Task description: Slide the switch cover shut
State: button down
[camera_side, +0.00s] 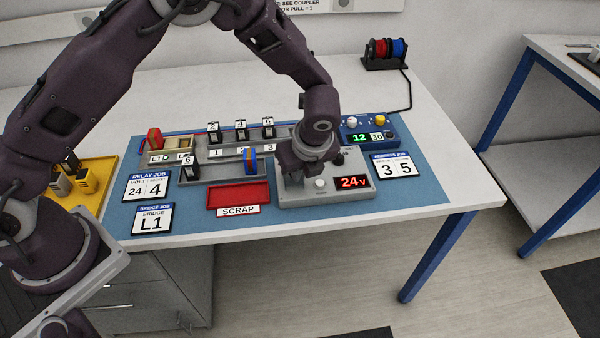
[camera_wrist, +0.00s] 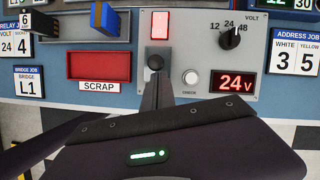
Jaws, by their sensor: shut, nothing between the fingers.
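The grey voltage box (camera_side: 325,196) sits at the front right of the blue mat, its display (camera_side: 354,182) reading 24 V. In the wrist view its panel (camera_wrist: 204,55) shows a red-lit rectangle (camera_wrist: 160,25) at the upper left and a small dark knob (camera_wrist: 155,62) below it. I cannot tell for certain which part is the switch cover. My gripper (camera_wrist: 157,82) is shut and empty, its fingers pointing at the panel just below the dark knob; contact cannot be told. In the side view my gripper (camera_side: 291,178) is over the box's left end and hides that part.
A white button (camera_side: 320,184) and a voltage dial (camera_wrist: 233,37) are on the box. The red scrap tray (camera_side: 238,194) lies just left. The blue supply box (camera_side: 368,132) stands behind, the address job card (camera_side: 395,166) at right. Relay racks (camera_side: 222,165) are further left.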

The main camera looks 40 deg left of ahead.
jog(key=w+a, duration=0.5)
jog(key=shift+w+a, duration=0.2)
jog(key=shift+a, duration=0.15)
jog(key=shift+r, duration=0.1)
jog(key=shift+d, duration=0.1)
